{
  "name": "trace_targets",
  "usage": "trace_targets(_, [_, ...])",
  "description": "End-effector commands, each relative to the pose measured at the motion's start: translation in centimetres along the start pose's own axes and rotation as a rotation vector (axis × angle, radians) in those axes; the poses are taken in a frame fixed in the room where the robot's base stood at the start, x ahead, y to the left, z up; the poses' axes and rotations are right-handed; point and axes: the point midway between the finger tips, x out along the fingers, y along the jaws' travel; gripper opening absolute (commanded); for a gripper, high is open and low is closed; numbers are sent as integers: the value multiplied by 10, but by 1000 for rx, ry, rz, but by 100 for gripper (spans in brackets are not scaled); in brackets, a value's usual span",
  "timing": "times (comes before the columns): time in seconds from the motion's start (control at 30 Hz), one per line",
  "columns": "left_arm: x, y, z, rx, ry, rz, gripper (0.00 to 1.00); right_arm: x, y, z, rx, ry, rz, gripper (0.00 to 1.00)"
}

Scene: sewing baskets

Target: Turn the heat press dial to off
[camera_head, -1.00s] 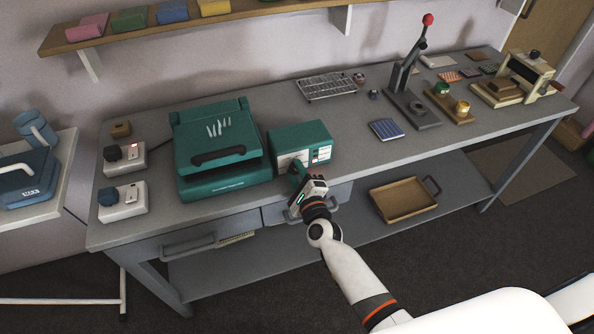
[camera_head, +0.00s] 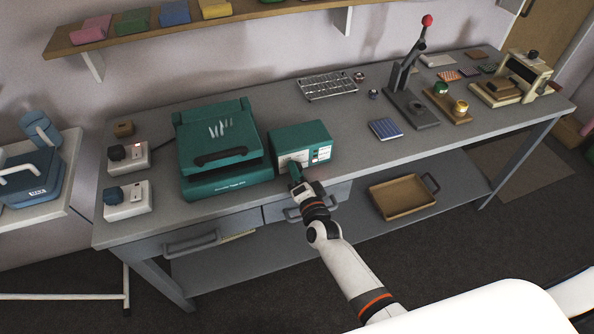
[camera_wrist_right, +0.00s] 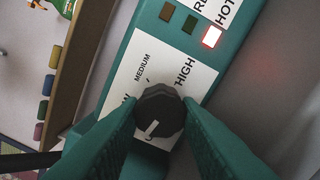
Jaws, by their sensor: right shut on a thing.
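The green control box (camera_head: 298,136) stands on the bench right of the green heat press (camera_head: 218,148). In the right wrist view its dial (camera_wrist_right: 160,110) is a dark knob with a white pointer line, angled toward the lower left of the picture. MEDIUM and HIGH are readable on the white label plate (camera_wrist_right: 172,68); other dial markings are partly hidden. The lamp (camera_wrist_right: 211,37) by HOT glows. My right gripper (camera_head: 295,174) is at the box front, its green fingers (camera_wrist_right: 158,122) shut on the dial's sides. My left gripper is not in view.
White switch boxes (camera_head: 127,199) sit at the bench's left end. A blue pad (camera_head: 385,128) and an upright lever press (camera_head: 405,95) stand to the right. A wooden tray (camera_head: 403,197) lies on the lower shelf. Drawer handles (camera_head: 190,243) project below the bench front.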

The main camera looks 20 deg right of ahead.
Motion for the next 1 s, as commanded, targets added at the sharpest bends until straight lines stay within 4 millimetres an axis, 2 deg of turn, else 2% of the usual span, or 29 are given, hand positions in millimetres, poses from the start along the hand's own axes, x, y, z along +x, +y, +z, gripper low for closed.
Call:
trace_targets(0.2, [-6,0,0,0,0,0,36,-1,-1,-1,-184,3,-4,7])
trace_targets(0.5, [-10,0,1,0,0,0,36,-1,-2,-1,-363,3,-3,7])
trace_targets(1.0, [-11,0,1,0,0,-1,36,-1,-3,-1,-448,4,-3,7])
